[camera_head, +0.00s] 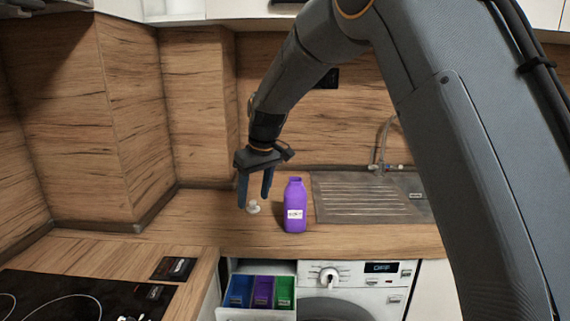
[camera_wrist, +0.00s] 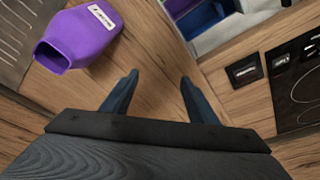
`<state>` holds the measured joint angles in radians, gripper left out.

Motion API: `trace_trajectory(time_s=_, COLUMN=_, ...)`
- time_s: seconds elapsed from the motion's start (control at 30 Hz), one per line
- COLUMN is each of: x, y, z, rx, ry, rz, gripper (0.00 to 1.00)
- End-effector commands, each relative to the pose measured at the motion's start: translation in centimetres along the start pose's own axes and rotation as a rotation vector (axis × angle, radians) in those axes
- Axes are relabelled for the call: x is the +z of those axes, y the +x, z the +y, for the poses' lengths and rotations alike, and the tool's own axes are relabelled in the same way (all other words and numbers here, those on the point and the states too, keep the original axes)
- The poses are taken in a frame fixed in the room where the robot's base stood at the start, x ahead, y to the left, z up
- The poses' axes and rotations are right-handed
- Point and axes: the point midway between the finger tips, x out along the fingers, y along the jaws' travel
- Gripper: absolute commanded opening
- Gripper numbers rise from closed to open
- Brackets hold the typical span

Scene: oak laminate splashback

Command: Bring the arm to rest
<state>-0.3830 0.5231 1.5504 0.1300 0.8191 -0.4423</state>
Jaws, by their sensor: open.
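My gripper (camera_head: 255,190) is open and points down above the wooden counter (camera_head: 200,228). In the wrist view its two blue fingers (camera_wrist: 156,97) stand apart with only bare counter between them. In the head view a small white cap (camera_head: 253,207) lies on the counter by the fingertips. I cannot tell whether it touches a finger. The cap does not show in the wrist view. An uncapped purple bottle (camera_head: 295,205) with a white label stands upright just right of my gripper, apart from it. The bottle also shows at upper left in the wrist view (camera_wrist: 80,37).
A steel sink (camera_head: 370,197) lies to the right. A black hob (camera_head: 70,297) is at lower left. Below the counter, a washing machine (camera_head: 350,277) has its drawer (camera_head: 257,314) open, with blue, purple and green compartments. Wooden splashback panels (camera_head: 195,110) rise behind.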

Motion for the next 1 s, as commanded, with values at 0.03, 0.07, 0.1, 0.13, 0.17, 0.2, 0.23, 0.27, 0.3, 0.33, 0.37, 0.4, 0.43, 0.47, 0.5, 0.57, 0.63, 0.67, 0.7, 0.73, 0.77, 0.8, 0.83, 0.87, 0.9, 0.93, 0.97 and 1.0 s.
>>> trace_trajectory(time_s=0.03, x=-0.1, y=0.0, z=-0.1, rx=0.0, ry=-0.002, rz=0.0, gripper=0.54)
trace_trajectory(time_s=0.07, x=-0.1, y=0.0, z=-0.1, rx=-0.001, ry=-0.002, rz=0.0, gripper=0.54)
trace_trajectory(time_s=0.1, x=0.7, y=0.0, z=0.2, rx=0.002, ry=0.011, rz=-0.004, gripper=0.54)
trace_trajectory(time_s=0.13, x=1.1, y=-0.1, z=0.3, rx=0.004, ry=0.019, rz=-0.006, gripper=0.54)
trace_trajectory(time_s=0.17, x=1.5, y=0.0, z=0.5, rx=0.005, ry=0.027, rz=-0.008, gripper=0.54)
trace_trajectory(time_s=0.2, x=2.1, y=0.0, z=0.6, rx=0.007, ry=0.036, rz=-0.012, gripper=0.54)
trace_trajectory(time_s=0.23, x=2.5, y=0.0, z=0.7, rx=0.009, ry=0.044, rz=-0.014, gripper=0.54)
trace_trajectory(time_s=0.27, x=3.0, y=-0.1, z=0.9, rx=0.01, ry=0.053, rz=-0.017, gripper=0.54)
trace_trajectory(time_s=0.3, x=3.5, y=-0.1, z=1.1, rx=0.013, ry=0.065, rz=-0.019, gripper=0.54)
trace_trajectory(time_s=0.33, x=4.1, y=-0.1, z=1.3, rx=0.015, ry=0.075, rz=-0.022, gripper=0.54)
trace_trajectory(time_s=0.37, x=4.7, y=-0.1, z=1.5, rx=0.017, ry=0.085, rz=-0.025, gripper=0.54)
trace_trajectory(time_s=0.4, x=5.5, y=-0.1, z=1.8, rx=0.02, ry=0.101, rz=-0.029, gripper=0.54)
trace_trajectory(time_s=0.43, x=6.2, y=-0.2, z=2.0, rx=0.022, ry=0.114, rz=-0.033, gripper=0.54)
trace_trajectory(time_s=0.47, x=6.9, y=-0.1, z=2.2, rx=0.025, ry=0.128, rz=-0.037, gripper=0.54)
trace_trajectory(time_s=0.5, x=8.0, y=-0.2, z=2.5, rx=0.029, ry=0.146, rz=-0.041, gripper=0.54)
trace_trajectory(time_s=0.57, x=9.8, y=-0.2, z=3.0, rx=0.035, ry=0.178, rz=-0.05, gripper=0.54)
trace_trajectory(time_s=0.63, x=12.0, y=-0.3, z=3.5, rx=0.044, ry=0.218, rz=-0.06, gripper=0.54)
trace_trajectory(time_s=0.67, x=13.1, y=-0.3, z=3.7, rx=0.047, ry=0.238, rz=-0.065, gripper=0.54)
trace_trajectory(time_s=0.7, x=14.7, y=-0.4, z=3.9, rx=0.052, ry=0.264, rz=-0.072, gripper=0.54)
trace_trajectory(time_s=0.73, x=16.1, y=-0.4, z=4.1, rx=0.056, ry=0.288, rz=-0.078, gripper=0.54)
trace_trajectory(time_s=0.77, x=17.5, y=-0.5, z=4.2, rx=0.06, ry=0.311, rz=-0.084, gripper=0.54)
trace_trajectory(time_s=0.8, x=19.6, y=-0.6, z=4.3, rx=0.067, ry=0.347, rz=-0.094, gripper=0.54)
trace_trajectory(time_s=0.83, x=21.4, y=-0.6, z=4.3, rx=0.072, ry=0.376, rz=-0.101, gripper=0.54)
trace_trajectory(time_s=0.87, x=23.4, y=-0.7, z=4.2, rx=0.078, ry=0.408, rz=-0.109, gripper=0.54)
trace_trajectory(time_s=0.9, x=26.1, y=-0.8, z=4.0, rx=0.085, ry=0.453, rz=-0.119, gripper=0.54)
trace_trajectory(time_s=0.93, x=28.1, y=-0.8, z=3.9, rx=0.091, ry=0.486, rz=-0.127, gripper=0.54)
trace_trajectory(time_s=0.97, x=30.0, y=-0.9, z=3.5, rx=0.096, ry=0.518, rz=-0.134, gripper=0.54)
trace_trajectory(time_s=1.0, x=32.4, y=-0.9, z=3.1, rx=0.103, ry=0.557, rz=-0.143, gripper=0.54)
